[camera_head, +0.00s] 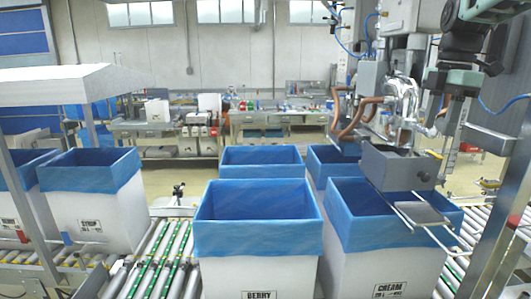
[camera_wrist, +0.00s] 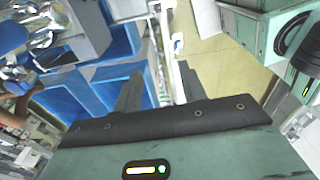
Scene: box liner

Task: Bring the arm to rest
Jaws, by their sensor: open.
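My gripper (camera_head: 459,125) hangs from my arm at the upper right of the head view, fingers pointing down, close beside the filling machine and above the right side of the CREAM box. In the wrist view, the two dark fingers of my gripper (camera_wrist: 160,82) stand apart with nothing held between them. The CREAM box (camera_head: 392,276) is white with a blue liner (camera_head: 352,225) folded over its rim. Part of its opening is hidden by the machine's grey tray.
The filling machine (camera_head: 400,168) hangs over the CREAM box, very near my gripper. A BERRY box (camera_head: 257,268) and a SYRUP box (camera_head: 100,215), both lined in blue, stand on roller conveyors (camera_head: 160,262). A metal post (camera_head: 503,225) rises at the right. Workbenches are at the back.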

